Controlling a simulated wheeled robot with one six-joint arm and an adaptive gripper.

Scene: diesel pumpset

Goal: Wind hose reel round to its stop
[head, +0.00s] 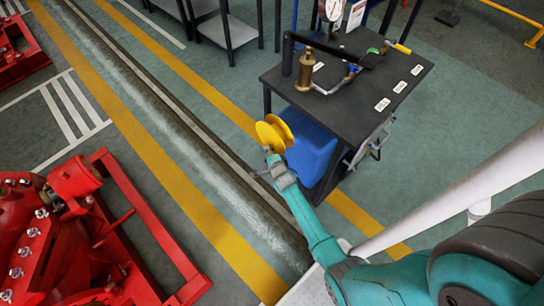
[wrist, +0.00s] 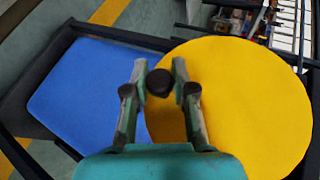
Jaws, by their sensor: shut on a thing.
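The hose reel (head: 273,134) is a yellow spool with two round flanges beside the left side of a dark workbench. In the wrist view its near flange (wrist: 250,105) is a large flat yellow disc filling the right side. A round black crank knob (wrist: 159,83) stands at the left edge of that disc. My gripper (wrist: 160,70) has its two fingers closed around this knob, one on each side. In the head view my gripper (head: 274,160) is at the lower edge of the reel, and the knob is hidden there. The reel's stop cannot be made out.
The dark workbench (head: 415,72) carries a brass fitting (head: 306,68), a gauge and labels. A blue box-like thing (head: 312,150) sits under it, close to my gripper. Red machinery (head: 75,185) stands at left. A floor channel with yellow lines runs between, with open floor.

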